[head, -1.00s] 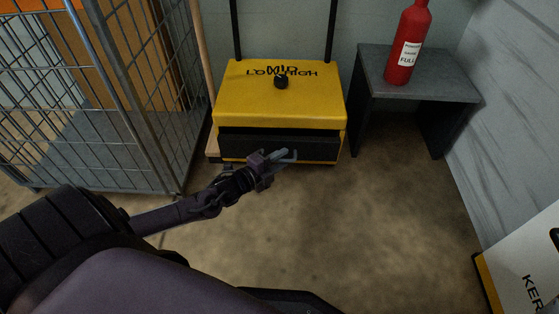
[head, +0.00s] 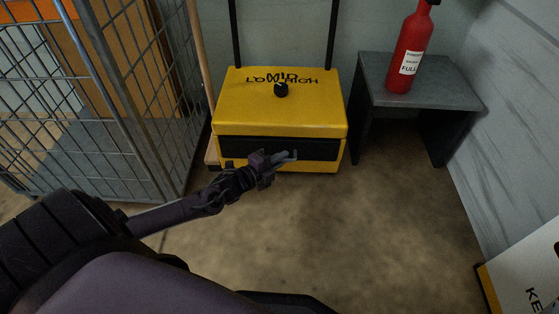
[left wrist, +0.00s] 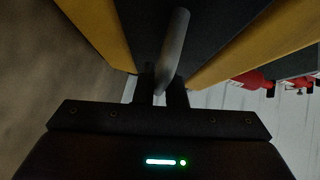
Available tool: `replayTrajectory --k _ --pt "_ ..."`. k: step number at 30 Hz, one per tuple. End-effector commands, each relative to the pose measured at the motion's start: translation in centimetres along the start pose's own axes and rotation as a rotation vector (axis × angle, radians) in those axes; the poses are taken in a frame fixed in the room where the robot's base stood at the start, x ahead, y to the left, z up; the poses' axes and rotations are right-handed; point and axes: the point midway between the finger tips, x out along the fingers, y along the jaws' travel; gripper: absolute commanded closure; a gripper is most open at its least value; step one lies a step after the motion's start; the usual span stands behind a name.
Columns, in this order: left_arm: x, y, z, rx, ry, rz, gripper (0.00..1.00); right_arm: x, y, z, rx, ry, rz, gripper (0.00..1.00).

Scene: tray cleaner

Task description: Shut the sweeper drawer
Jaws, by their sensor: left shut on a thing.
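The yellow sweeper (head: 280,105) stands against the back wall, with a black knob (head: 281,90) on its top. Its dark drawer front (head: 318,149) sits in the lower front and looks about flush with the yellow body around it. My left gripper (head: 275,160) is in front of the drawer, shut on the grey drawer handle (left wrist: 174,45). In the left wrist view, the handle bar runs between the fingers, with the dark drawer front (left wrist: 218,35) behind it. My right gripper is not in view.
A wire cage cart (head: 150,110) stands close on the left. A dark small table (head: 425,85) with a red fire extinguisher (head: 411,50) is on the right. A white box (head: 525,275) lies at the lower right. The floor in front of the sweeper is clear.

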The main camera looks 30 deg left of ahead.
Motion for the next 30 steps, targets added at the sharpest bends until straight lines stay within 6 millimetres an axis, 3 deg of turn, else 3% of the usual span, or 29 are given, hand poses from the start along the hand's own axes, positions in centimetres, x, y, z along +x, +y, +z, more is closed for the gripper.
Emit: replayTrajectory --k 3,4,9,19,30 --pt "0.1 -0.2 0.5 0.004 -0.013 -0.003 1.00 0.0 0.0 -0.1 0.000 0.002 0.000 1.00" --pt "0.1 -0.2 0.5 0.004 -0.013 -0.003 0.87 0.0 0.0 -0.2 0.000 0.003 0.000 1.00" --pt "0.1 -0.2 0.4 0.004 -0.011 -0.003 0.67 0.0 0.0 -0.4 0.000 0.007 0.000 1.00" --pt "-0.5 -0.3 0.3 0.002 -0.008 0.000 0.67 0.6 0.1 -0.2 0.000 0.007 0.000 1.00" --pt "-6.4 -0.5 0.3 0.003 -0.010 0.000 0.67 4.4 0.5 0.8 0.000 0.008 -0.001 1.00"
